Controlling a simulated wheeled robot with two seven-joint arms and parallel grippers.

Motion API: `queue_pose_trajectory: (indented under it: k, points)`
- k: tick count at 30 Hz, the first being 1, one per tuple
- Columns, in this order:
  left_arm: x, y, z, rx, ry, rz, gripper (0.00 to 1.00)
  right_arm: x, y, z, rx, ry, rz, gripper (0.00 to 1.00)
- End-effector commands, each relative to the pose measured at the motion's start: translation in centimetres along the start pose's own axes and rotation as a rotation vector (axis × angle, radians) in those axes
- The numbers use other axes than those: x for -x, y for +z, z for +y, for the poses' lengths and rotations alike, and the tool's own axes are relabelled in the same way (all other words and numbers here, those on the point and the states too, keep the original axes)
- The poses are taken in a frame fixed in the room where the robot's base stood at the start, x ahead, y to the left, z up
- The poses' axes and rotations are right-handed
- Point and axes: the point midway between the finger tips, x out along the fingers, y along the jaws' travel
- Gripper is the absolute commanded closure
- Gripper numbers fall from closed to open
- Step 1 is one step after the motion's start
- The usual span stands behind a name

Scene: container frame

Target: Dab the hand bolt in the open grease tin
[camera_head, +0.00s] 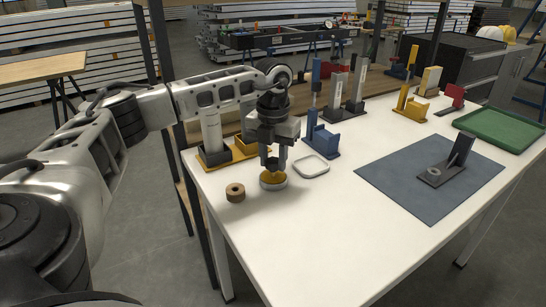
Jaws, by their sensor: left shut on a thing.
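The open grease tin (272,186) is a low round pale tin with amber grease, near the left front edge of the white table. My left gripper (273,166) points straight down directly over the tin. It is shut on the hand bolt, which is too small and too covered by the fingers to make out clearly. The fingertips are at or just above the grease; I cannot tell whether the bolt touches it. My right gripper is not in view.
A brown ring (235,192) lies left of the tin, and a pale square dish (311,166) lies right of it. A grey mat (400,185) holds a dark bracket (449,166). The front middle table is clear.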

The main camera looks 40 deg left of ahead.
Motion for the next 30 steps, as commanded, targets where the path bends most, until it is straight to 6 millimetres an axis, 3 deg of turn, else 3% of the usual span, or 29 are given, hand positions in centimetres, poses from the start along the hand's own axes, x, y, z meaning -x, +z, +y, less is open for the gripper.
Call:
queue_pose_trajectory:
  k: [20, 30]
  points:
    - [5.7, 0.0, 0.0, -0.001, 0.000, 0.002, 0.86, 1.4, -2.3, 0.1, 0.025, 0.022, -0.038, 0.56]
    - [7.0, 0.0, 0.0, -0.001, 0.001, 0.002, 0.86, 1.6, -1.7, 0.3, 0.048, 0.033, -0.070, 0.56]
